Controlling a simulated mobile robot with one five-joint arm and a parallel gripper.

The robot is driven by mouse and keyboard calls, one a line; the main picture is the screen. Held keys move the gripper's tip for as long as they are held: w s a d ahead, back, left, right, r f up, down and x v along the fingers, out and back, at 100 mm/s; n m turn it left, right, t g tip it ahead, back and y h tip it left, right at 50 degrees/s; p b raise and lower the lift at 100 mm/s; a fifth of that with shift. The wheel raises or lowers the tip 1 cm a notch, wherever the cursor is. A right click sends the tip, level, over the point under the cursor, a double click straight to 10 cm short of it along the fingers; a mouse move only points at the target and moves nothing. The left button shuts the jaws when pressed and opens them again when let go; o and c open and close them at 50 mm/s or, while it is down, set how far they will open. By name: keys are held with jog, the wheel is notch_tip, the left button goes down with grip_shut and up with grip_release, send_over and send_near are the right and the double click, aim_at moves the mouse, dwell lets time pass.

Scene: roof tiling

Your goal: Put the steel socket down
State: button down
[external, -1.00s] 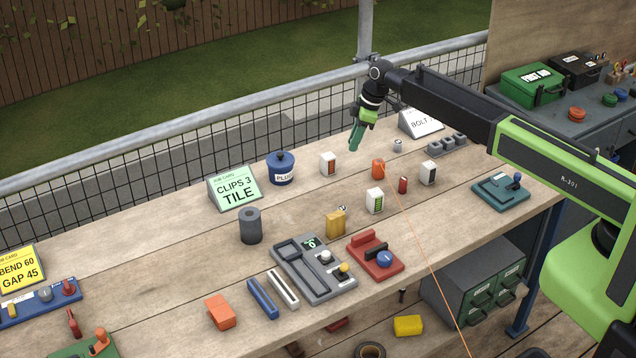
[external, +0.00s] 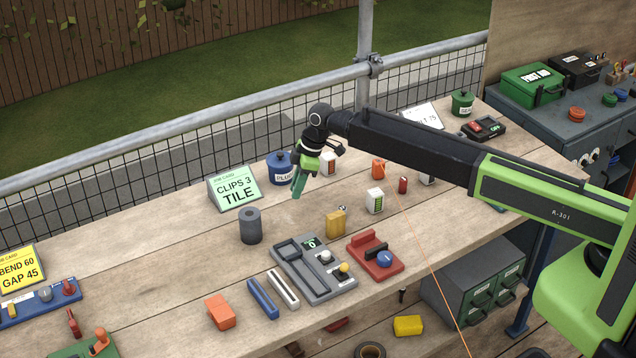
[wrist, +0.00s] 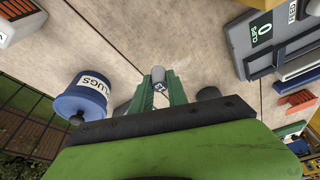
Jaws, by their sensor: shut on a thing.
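The socket is hidden by the fingers in the external view. The gripper appears above the bench top, apart from the things around it.
The blue plugs pot (external: 281,168) and green job card (external: 236,188) stand behind and left. The dark grey cylinder (external: 251,226) stands in front. Bare wood (external: 160,250) lies left.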

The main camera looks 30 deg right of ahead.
aim_at(294, 210)
jog(key=shift+a+f, duration=0.35)
jog(key=shift+a, duration=0.25)
notch_tip(294, 210, down, 4)
jog(key=b, duration=0.4)
jog(key=shift+f, duration=0.2)
jog(key=c, duration=1.3)
grip_release()
jog(key=shift+r, duration=0.1)
jog(key=shift+r, duration=0.1)
jog(key=p+v, duration=1.1)
jog(key=v, duration=0.1)
jog(key=shift+d, duration=0.1)
